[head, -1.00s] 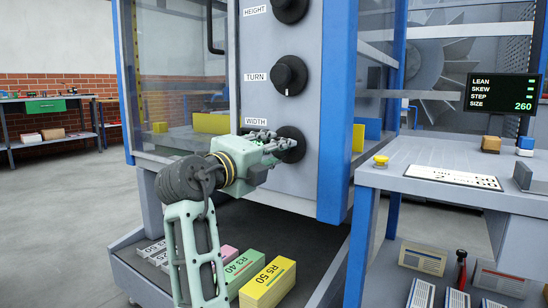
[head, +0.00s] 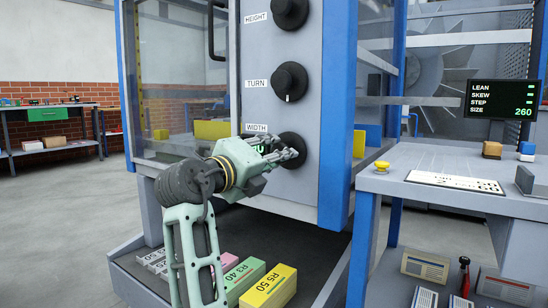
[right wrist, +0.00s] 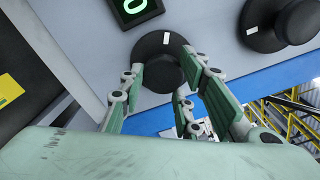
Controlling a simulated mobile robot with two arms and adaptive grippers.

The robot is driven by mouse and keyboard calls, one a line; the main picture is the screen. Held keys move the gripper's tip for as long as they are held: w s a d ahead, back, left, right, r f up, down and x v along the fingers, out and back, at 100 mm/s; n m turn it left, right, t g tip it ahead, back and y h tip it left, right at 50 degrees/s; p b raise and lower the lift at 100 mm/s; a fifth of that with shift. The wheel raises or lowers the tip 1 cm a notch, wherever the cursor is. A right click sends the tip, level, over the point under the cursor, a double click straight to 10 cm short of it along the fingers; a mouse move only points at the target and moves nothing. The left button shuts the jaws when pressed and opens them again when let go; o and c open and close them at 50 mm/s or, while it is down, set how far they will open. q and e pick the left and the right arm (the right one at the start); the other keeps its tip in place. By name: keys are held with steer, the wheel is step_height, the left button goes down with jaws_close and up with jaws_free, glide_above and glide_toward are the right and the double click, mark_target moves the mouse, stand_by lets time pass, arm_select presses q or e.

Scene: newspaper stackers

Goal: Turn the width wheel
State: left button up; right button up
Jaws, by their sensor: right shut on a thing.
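The width wheel (head: 291,150) is a black round knob, lowest on the grey panel, by the WIDTH label (head: 256,128). My right gripper (head: 287,153) is shut on the wheel, its fingers on either side of the rim. In the right wrist view the wheel (right wrist: 160,62) sits between the green finger pads, and a white mark shows on its face. A small display (right wrist: 136,9) beside the wheel shows a green 0; its other digits are out of frame. My left gripper is not in view.
The turn knob (head: 290,82) and height knob (head: 290,12) are above the wheel. A blue post (head: 337,120) stands close on the right. A screen (head: 502,98) reads SIZE 260. Yellow R5 50 (head: 270,287) and green R3 40 (head: 240,278) blocks lie below.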

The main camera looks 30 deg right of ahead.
steer(key=o, duration=1)
steer(key=shift+w+a+f, duration=0.1)
steer(key=shift+w+f, duration=0.1)
steer(key=shift+f, duration=0.25)
steer(key=shift+r, duration=0.15)
steer(key=shift+s+r+n, duration=0.1)
steer(key=shift+r+n, duration=0.05)
steer(key=shift+n, duration=0.15)
